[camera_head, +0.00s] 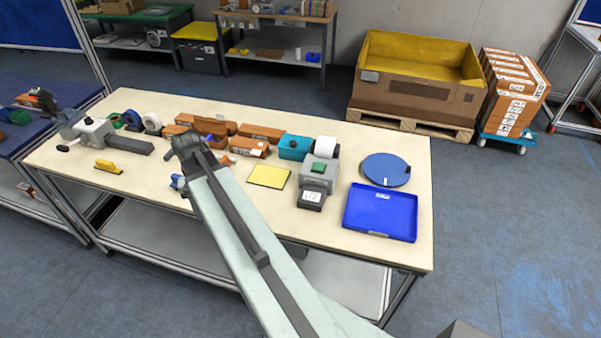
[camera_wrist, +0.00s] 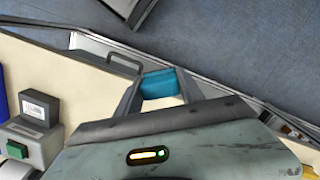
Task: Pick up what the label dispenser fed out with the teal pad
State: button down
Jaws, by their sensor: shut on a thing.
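In the wrist view my gripper (camera_wrist: 161,76) is shut on the teal pad (camera_wrist: 160,85). The pad sits between the two fingers, over the table's front edge area. The label dispenser (camera_head: 317,172) is a grey unit with a green button and a white roll, right of my arm in the head view. A white printed label (camera_head: 311,197) lies at its front end. In the wrist view the dispenser (camera_wrist: 42,137) and the label (camera_wrist: 40,107) are at the left, apart from the gripper.
On the table (camera_head: 335,238), a yellow pad (camera_head: 268,176) lies left of the dispenser, a blue tray (camera_head: 380,212) and a round blue disc (camera_head: 386,169) right of it. A teal box (camera_head: 294,147) and several orange boxes stand behind. The front strip of table is mostly clear.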

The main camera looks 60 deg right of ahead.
jog(key=s+d+r+m, duration=0.15)
jog(key=s+d, duration=0.25)
jog(key=d, duration=0.5)
jog(key=s+d+m, duration=0.2)
jog(key=s+d, duration=0.2)
jog(key=d, duration=0.4)
jog(key=m+p, duration=0.2)
jog(key=m, duration=0.1)
send_near(311, 198)
jog(key=shift+t+y, duration=0.3)
jog(key=shift+t, duration=0.1)
jog(key=f+b, duration=0.1)
jog(key=b, duration=0.1)
jog(key=f+b, duration=0.4)
jog(key=shift+s, duration=0.3)
jog(key=shift+s, duration=0.1)
jog(key=shift+a+f+b, duration=0.1)
jog(key=shift+f+b, duration=0.55)
jog(key=shift+b, duration=0.2)
jog(key=shift+r, duration=0.1)
notch_tip(311, 198, up, 7)
jog(key=p, duration=0.7)
